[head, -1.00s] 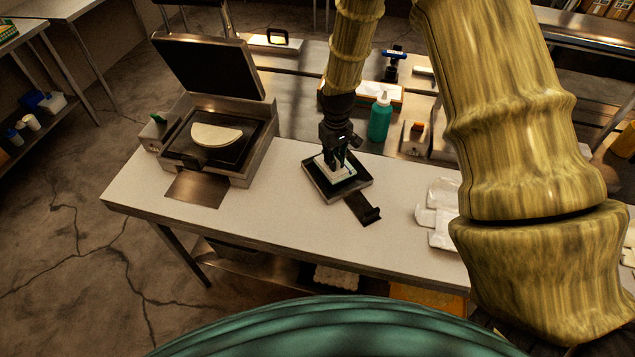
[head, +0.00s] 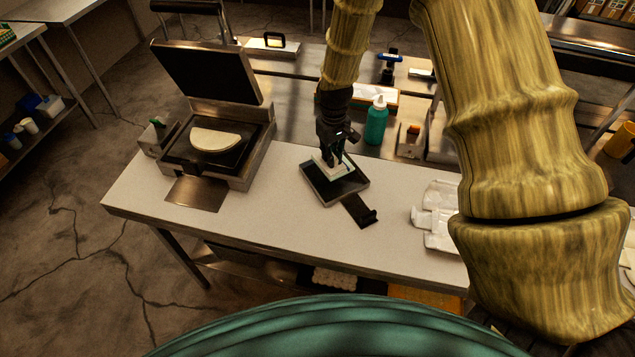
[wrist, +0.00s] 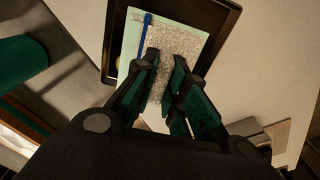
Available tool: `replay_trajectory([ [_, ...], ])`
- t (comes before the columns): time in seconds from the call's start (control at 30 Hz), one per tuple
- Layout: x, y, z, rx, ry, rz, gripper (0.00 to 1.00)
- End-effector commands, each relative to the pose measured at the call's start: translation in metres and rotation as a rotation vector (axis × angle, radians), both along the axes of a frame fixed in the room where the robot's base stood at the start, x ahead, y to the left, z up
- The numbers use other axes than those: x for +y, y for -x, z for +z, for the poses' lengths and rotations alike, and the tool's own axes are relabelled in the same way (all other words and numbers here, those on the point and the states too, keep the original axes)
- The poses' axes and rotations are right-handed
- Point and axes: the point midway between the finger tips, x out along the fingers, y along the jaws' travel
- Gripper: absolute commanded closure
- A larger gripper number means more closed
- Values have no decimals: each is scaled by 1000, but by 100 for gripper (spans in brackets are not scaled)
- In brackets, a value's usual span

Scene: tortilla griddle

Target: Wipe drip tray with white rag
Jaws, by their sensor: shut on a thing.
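The black drip tray (head: 352,186) lies on the white counter, with its dark handle plate (head: 360,212) pointing to the front right. Its raised rim also shows in the wrist view (wrist: 228,38). The white rag (head: 318,162) lies in the back part of the tray. In the wrist view the rag (wrist: 182,42) looks rough and whitish, with a pale green border and a blue stripe. My gripper (head: 331,162) points down over the tray, shut on the rag; its fingers (wrist: 166,66) cover part of it. The tray's front part is bare.
An open griddle (head: 262,150) with a folded tortilla (head: 215,138) stands to the left. A teal bottle (head: 376,124) stands behind the tray. White crumpled wrappers (head: 436,218) lie to the right. The counter (head: 270,215) in front of the tray is clear.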

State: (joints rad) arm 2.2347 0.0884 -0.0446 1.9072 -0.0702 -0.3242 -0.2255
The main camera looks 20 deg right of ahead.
Motion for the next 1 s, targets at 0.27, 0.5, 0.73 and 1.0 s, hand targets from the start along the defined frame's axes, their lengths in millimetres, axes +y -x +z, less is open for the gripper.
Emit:
replay_trajectory([
  [0.27,1,0,-14,1,0,0,100],
  [0.5,3,0,-33,0,0,0,100],
  [0.73,4,-1,-39,0,0,0,100],
  [1.0,4,0,-39,1,0,0,100],
])
